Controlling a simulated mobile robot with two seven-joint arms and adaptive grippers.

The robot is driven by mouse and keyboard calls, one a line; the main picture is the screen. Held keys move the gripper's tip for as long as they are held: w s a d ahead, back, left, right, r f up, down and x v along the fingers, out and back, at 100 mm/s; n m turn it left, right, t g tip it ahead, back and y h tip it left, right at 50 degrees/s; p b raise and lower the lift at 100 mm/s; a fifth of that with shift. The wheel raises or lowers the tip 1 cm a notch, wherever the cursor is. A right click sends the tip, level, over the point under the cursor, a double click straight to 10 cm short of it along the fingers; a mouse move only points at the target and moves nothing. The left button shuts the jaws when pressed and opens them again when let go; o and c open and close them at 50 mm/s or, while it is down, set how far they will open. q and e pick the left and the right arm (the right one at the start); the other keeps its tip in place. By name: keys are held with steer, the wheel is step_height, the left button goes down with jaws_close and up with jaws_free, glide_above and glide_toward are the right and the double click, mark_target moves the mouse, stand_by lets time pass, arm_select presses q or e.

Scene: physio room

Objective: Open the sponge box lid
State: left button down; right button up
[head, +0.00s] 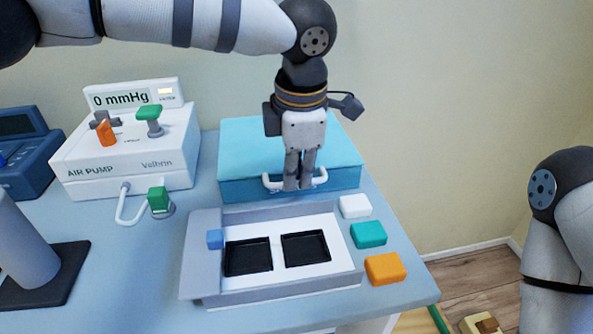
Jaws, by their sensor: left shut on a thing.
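The sponge box (235,152) is a teal-blue box at the back of the table, and its lid looks closed. A white bar handle (321,178) sits on its front face. My left gripper (298,186) points straight down in front of the box. Its fingers are shut on the middle of the handle and cover that part. My right arm shows at the right edge, but its gripper is out of view.
A grey tray (190,270) with two black square recesses stands in front of the box. White (355,206), teal (368,234) and orange (385,269) blocks lie along its right side. The air pump (140,150) stands left of the box.

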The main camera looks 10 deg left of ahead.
arm_select(q)
steer(key=shift+w+r, duration=0.15)
steer(key=shift+r, duration=0.5)
steer(key=c, duration=2.3)
jaws_free()
steer(key=shift+g, duration=0.6)
steer(key=w+r, duration=0.1)
steer(key=r, duration=0.4)
steer(key=w+a+r+b, duration=0.1)
steer(key=r, duration=0.2)
steer(key=shift+w+r, duration=0.2)
steer(key=shift+w, duration=0.1)
steer(key=o, duration=0.6)
steer(key=shift+w, duration=0.15)
steer(key=shift+r, duration=0.15)
step_height(320, 180, up, 7)
steer(key=shift+s+r, duration=0.15)
steer(key=shift+s, duration=0.15)
